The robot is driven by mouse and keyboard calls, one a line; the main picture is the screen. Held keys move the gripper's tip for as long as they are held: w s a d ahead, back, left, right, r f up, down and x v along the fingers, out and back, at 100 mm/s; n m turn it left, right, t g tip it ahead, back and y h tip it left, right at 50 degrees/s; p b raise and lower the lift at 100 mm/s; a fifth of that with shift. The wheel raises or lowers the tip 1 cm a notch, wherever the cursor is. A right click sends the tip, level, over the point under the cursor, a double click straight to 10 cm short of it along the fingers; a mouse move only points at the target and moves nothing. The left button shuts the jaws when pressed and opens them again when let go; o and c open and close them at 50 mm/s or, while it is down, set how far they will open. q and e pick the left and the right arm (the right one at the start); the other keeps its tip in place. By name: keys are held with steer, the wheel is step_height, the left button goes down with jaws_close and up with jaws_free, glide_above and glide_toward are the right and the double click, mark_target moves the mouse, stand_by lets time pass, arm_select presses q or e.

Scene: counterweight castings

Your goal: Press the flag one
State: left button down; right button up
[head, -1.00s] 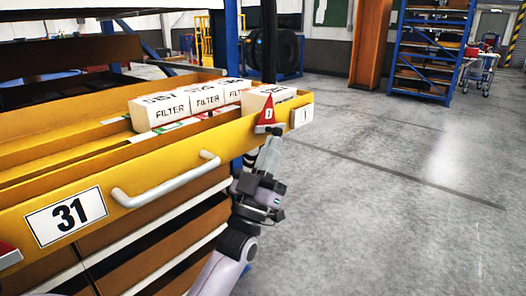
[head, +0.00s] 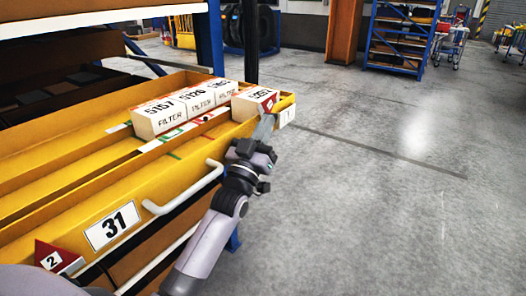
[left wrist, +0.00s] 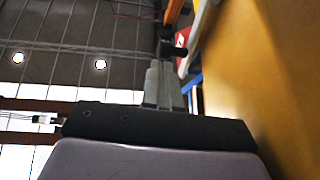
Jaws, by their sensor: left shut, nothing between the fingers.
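The red flag one (head: 270,103) is at the right end of the yellow drawer's front, by a white filter box. It is partly hidden behind my left gripper (head: 266,122). My left gripper is shut and empty, with its tips at or very close to the flag; I cannot tell whether they touch. In the left wrist view the shut fingers (left wrist: 163,85) point up beside the yellow drawer wall (left wrist: 255,75). A second red flag, marked 2 (head: 57,259), is at the drawer front's left. My right gripper is not in view.
The open drawer (head: 75,190) has a label 31 (head: 112,226) and a pale bar handle (head: 190,190). Several white filter boxes (head: 185,105) lie in it. A blue post (head: 208,40) stands behind. The grey floor (head: 380,210) to the right is clear.

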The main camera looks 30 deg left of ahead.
arm_select(q)
steer(key=shift+d+r+p+x, duration=0.15)
steer(key=shift+p+x, duration=0.1)
steer(key=shift+x, duration=0.85)
steer(key=shift+d+r+p+x, duration=0.15)
steer(key=shift+r+p+x, duration=0.1)
steer(key=shift+x, duration=0.85)
steer(key=shift+s+f, duration=0.1)
steer(key=shift+s, duration=0.15)
steer(key=b+v, duration=0.1)
steer(key=v, duration=0.6)
steer(key=shift+a, duration=0.1)
